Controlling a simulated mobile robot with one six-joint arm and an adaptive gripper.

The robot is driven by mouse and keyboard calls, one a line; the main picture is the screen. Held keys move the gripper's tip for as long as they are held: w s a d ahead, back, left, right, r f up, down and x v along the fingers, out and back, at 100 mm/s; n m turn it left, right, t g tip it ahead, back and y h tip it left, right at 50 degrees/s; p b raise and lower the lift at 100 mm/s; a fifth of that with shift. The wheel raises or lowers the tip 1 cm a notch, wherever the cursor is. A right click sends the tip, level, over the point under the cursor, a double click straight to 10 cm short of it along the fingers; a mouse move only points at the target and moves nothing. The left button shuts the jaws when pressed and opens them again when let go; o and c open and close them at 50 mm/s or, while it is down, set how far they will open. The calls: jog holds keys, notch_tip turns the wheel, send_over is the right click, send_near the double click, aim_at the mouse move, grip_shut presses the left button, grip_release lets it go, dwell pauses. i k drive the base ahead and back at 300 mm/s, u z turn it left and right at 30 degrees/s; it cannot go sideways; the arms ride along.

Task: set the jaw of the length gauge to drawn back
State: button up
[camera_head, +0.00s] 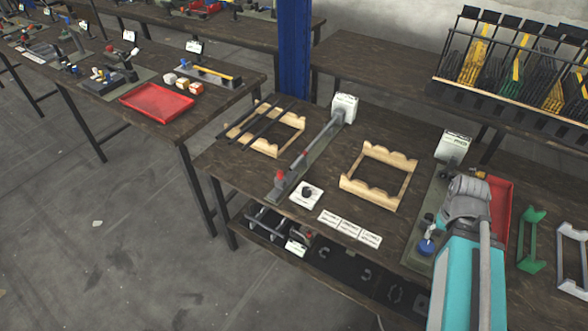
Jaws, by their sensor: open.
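What looks like the length gauge is a long grey rail (318,141) on the middle table, slanting from the near edge toward a white sign at its far end. A grey block with a red top (280,178) stands at its near end. A small red part (306,153) sits partway along the rail. I cannot tell which part is the jaw or how it is set. My teal and grey arm is at the lower right, apart from the gauge. My gripper cannot be made out; the arm hides that area.
A wooden rack with dark rods (277,139) lies left of the rail; an empty wooden rack (380,175) is right. A white card with a black knob (306,194) and several labels (348,229) lie near the front edge. A red tray (500,196) is partly behind my arm.

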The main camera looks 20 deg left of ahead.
aim_at(281, 181)
jog(key=z, duration=0.4)
jog(key=k, duration=1.3)
jog(key=u, duration=0.8)
jog(key=i, duration=0.85)
jog(key=u, duration=0.05)
